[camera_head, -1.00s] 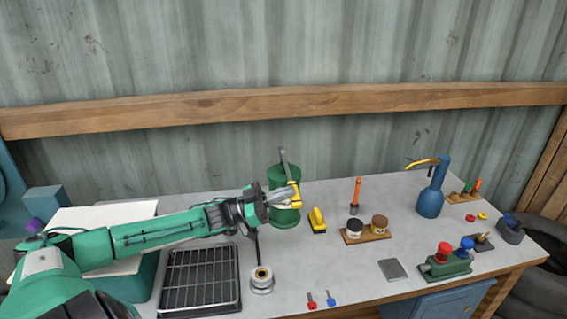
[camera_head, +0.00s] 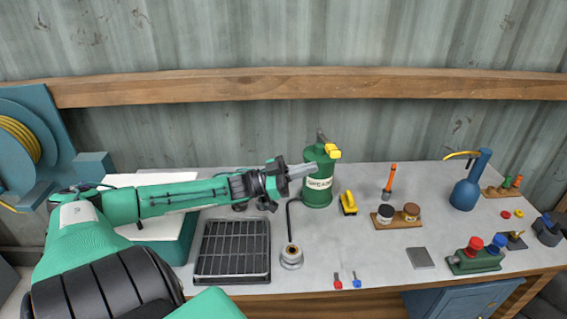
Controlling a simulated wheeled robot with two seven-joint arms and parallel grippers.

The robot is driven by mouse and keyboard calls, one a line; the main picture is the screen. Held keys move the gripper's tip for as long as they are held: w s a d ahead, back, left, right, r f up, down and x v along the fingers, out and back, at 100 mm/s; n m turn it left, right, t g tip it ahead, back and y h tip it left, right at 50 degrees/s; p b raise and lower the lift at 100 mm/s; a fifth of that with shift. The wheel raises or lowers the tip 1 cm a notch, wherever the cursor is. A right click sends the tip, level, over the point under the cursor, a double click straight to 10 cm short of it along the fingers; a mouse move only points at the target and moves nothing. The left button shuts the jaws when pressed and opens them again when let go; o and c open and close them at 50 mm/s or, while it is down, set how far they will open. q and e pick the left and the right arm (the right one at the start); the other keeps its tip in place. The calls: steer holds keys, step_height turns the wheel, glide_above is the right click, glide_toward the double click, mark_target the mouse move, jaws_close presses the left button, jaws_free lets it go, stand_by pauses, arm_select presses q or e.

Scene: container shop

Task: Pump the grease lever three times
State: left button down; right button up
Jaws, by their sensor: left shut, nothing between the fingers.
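The grease pump is a green canister (camera_head: 318,192) with a white label, standing at the back of the bench. Its lever has a yellow grip (camera_head: 333,151), which shows at the top right of the canister. A thin dark hose runs from the pump down to a round metal fitting (camera_head: 291,257). My left gripper (camera_head: 309,171) is shut and empty, with its fingertips in front of the canister's left side, below the yellow grip. I cannot tell whether the fingertips touch the canister. My right gripper is out of view.
A black grate tray (camera_head: 233,281) lies below my left arm. The bench front right of the fitting holds two small keys (camera_head: 356,280).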

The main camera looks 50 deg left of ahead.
arm_select(q)
steer(key=v, duration=0.6)
steer(key=shift+r, duration=0.2)
steer(key=shift+s, duration=0.1)
stand_by(0.5)
